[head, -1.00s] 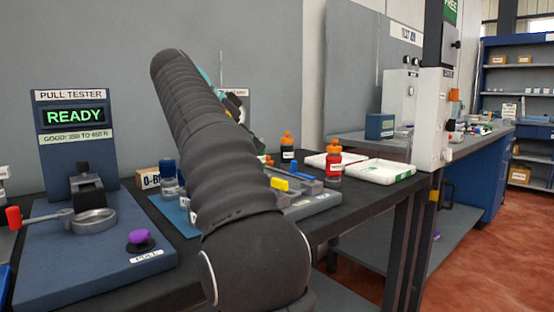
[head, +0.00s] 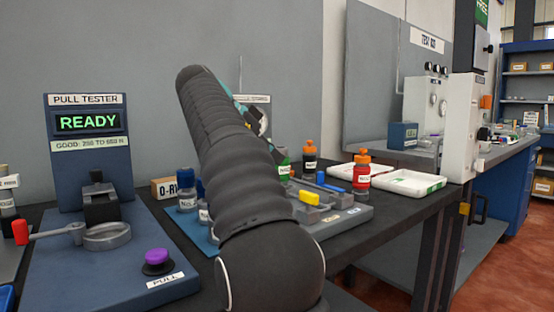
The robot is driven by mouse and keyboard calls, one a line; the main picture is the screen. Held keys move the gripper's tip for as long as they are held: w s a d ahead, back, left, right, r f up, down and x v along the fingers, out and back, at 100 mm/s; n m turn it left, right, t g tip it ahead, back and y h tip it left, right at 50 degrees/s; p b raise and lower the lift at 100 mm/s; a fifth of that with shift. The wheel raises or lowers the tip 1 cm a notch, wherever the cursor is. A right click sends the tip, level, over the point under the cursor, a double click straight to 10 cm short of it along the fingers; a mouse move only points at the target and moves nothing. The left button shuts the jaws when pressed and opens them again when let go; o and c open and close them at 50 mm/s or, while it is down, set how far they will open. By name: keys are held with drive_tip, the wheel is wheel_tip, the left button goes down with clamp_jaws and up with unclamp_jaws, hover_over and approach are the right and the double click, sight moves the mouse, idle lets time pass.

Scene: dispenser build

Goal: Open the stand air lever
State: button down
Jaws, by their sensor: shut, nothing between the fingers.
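I cannot pick out the stand air lever for certain. A white upright stand (head: 460,135) rises at the right behind the bench, with an orange part (head: 486,102) and small dark fittings on its side. A yellow piece (head: 463,208) shows lower down, near the bench's right end. My dark ribbed arm reaches up and away over the bench in the middle of the head view. Teal parts show behind its far end.
The pull tester (head: 88,160) reads READY at the left, with a red-handled arm (head: 50,234) and purple button (head: 157,259). A red bottle (head: 361,176), a black bottle (head: 309,157) and white trays (head: 410,182) stand on the dark bench (head: 400,215). Red floor is open at right.

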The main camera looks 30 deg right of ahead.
sight(318, 180)
drive_tip(key=b+x, duration=0.2)
drive_tip(key=x, duration=0.6)
drive_tip(key=shift+s+d+r, duration=0.15)
drive_tip(key=shift+d, duration=1.6)
